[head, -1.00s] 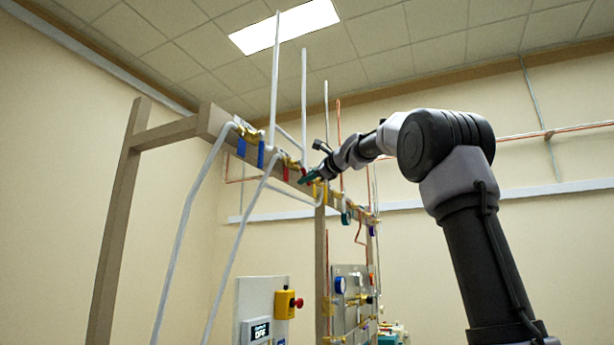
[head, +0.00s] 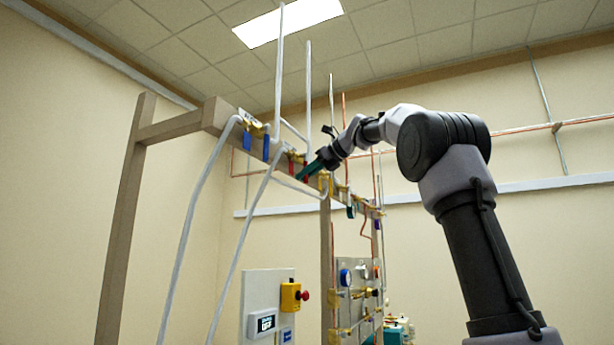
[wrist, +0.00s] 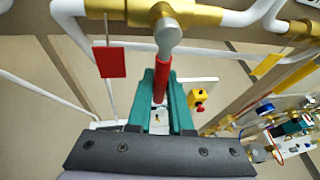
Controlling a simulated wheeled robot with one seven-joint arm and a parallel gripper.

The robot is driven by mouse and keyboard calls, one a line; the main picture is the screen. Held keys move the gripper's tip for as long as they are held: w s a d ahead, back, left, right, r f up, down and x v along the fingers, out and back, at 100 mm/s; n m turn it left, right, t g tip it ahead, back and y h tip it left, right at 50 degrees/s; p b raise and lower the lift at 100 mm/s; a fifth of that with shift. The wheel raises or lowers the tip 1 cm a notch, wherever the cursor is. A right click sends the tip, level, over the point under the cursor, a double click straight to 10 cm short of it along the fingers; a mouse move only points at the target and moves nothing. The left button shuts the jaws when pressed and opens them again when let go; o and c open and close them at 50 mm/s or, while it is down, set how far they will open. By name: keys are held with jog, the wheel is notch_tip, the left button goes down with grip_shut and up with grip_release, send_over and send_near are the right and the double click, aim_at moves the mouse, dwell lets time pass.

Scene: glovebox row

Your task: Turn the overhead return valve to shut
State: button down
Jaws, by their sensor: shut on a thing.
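The valve with a red lever has a brass body (wrist: 190,14) and a silver stem end (wrist: 168,35) in the wrist view, set in white pipe. Its red lever (wrist: 162,75) runs down from the stem between the teal fingers of my gripper (wrist: 163,88). The fingers are shut on the lever, hiding part of it. In the head view my gripper (head: 309,170) is at the overhead beam (head: 215,115), beside red tags or levers. The head view is too small to show the grip, and I cannot read any label naming the return valve.
A red tag (wrist: 110,62) hangs left of the lever. Blue pieces (head: 247,141) hang at the beam's near end. White pipes (head: 200,200) slope down below it. A yellow box with a red button (head: 292,296) and gauge panels stand lower. Open air lies left of the frame.

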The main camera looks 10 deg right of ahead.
jog(key=shift+s+a, duration=0.1)
jog(key=shift+s, duration=0.1)
jog(key=shift+m, duration=0.3)
jog(key=c, duration=0.8)
grip_release()
jog(key=shift+c, duration=0.2)
jog(key=v, duration=1)
jog(key=shift+s+d+r, duration=0.15)
jog(key=shift+d+r, duration=0.1)
jog(key=shift+d, duration=0.05)
jog(key=shift+f, duration=0.1)
